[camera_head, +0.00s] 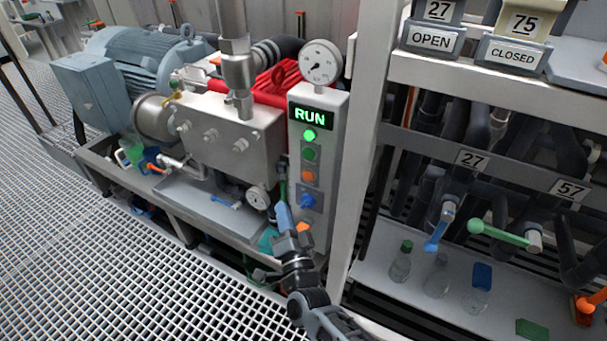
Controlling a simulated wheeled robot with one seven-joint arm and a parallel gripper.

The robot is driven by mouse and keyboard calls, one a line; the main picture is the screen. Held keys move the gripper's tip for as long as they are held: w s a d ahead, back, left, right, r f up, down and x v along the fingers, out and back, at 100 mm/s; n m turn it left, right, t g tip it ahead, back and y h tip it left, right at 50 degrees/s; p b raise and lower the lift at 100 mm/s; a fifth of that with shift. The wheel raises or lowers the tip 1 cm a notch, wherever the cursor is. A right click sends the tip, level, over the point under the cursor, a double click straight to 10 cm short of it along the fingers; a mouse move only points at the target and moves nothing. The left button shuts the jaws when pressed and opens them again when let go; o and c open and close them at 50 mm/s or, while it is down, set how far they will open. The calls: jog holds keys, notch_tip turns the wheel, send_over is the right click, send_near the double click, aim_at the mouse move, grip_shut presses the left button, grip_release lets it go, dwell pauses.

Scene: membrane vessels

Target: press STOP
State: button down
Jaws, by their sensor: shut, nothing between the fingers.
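The narrow grey control panel (327,150) stands upright at the middle of the view. Its display (308,116) reads RUN in green, above a lit green lamp (309,135). Below are a green button (308,153), an orange button (308,175) and a blue knob (307,201). No STOP lettering can be read on them. My gripper (284,213) is shut and empty, pointing up from below at the panel's lower left. It appears lower than the orange button and left of the blue knob; contact with anything cannot be told.
A round gauge (321,62) tops the panel. A pump block (231,137) and a blue motor (146,62) stand left. A white post (366,135) rises close right, beside a rack with a blue valve handle (439,235) and bottles. Grating floor (130,270) is clear at lower left.

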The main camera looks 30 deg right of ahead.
aim_at(308, 176)
jog(key=shift+d, duration=0.1)
jog(key=w+d+b, duration=0.4)
jog(key=w+d, duration=0.1)
jog(key=d, duration=0.2)
dwell(0.5)
jog(key=shift+w+d, duration=0.1)
dwell(1.9)
jog(key=shift+w+d+b, duration=0.2)
jog(key=shift+b, duration=0.15)
jog(key=shift+w+d+b, duration=0.25)
jog(key=shift+d+b, duration=0.15)
jog(key=shift+b, duration=0.1)
dwell(0.6)
jog(key=shift+s+a+r, duration=0.1)
jog(key=shift+a, duration=0.05)
jog(key=shift+s+a+p, duration=0.4)
jog(key=shift+a+p, duration=0.1)
jog(key=shift+a, duration=0.05)
